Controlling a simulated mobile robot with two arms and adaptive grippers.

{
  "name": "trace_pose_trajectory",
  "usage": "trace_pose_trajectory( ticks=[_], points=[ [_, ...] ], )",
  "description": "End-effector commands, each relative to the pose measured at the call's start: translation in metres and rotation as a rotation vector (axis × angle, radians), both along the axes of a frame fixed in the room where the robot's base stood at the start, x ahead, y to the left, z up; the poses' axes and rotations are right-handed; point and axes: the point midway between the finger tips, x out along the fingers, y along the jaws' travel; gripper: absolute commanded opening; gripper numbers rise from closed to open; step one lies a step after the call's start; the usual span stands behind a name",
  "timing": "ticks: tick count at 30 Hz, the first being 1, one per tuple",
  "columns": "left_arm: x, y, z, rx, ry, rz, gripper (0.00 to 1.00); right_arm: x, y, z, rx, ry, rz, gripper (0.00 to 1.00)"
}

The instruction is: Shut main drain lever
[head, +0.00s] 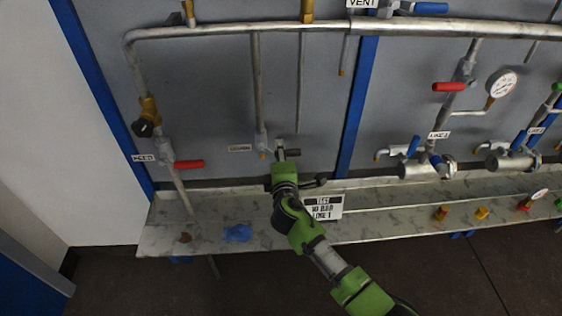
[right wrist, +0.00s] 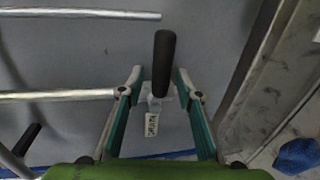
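The main drain lever has a dark handle (head: 294,152) pointing right from a small valve (head: 262,142) low on a thin vertical pipe. A small white label (head: 240,148), too small to read, is left of it. My right gripper (head: 281,148) is at the lever, its arm coming up from the lower right. In the right wrist view the black handle (right wrist: 164,60) stands between the two fingers of the right gripper (right wrist: 158,80), with gaps on both sides. The gripper is open. A hanging tag (right wrist: 152,125) shows below the handle. My left gripper is not in view.
A red lever (head: 188,164) sits on the left pipe, another red lever (head: 449,87) at right near a gauge (head: 502,83). A metal shelf (head: 170,238) runs below, with a blue cloth-like patch (head: 238,233) and a test sign (head: 323,207). A blue post (head: 358,105) stands right of the drain.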

Motion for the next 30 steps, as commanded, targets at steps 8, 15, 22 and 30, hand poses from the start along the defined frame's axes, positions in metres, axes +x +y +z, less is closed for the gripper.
trace_pose_trajectory(
  ticks=[8,15,22,30],
  points=[
    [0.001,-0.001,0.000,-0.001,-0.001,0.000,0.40,-0.039,0.001,0.006,0.002,0.001,0.002,0.32],
    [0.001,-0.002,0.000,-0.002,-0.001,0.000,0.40,-0.084,0.001,0.016,0.001,0.001,0.002,0.32],
    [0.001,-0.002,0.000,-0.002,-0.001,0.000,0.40,-0.110,0.001,0.021,-0.002,0.000,0.001,0.32],
    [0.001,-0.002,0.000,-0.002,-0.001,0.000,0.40,-0.115,0.001,0.023,-0.002,0.000,0.000,0.32]
  ],
)
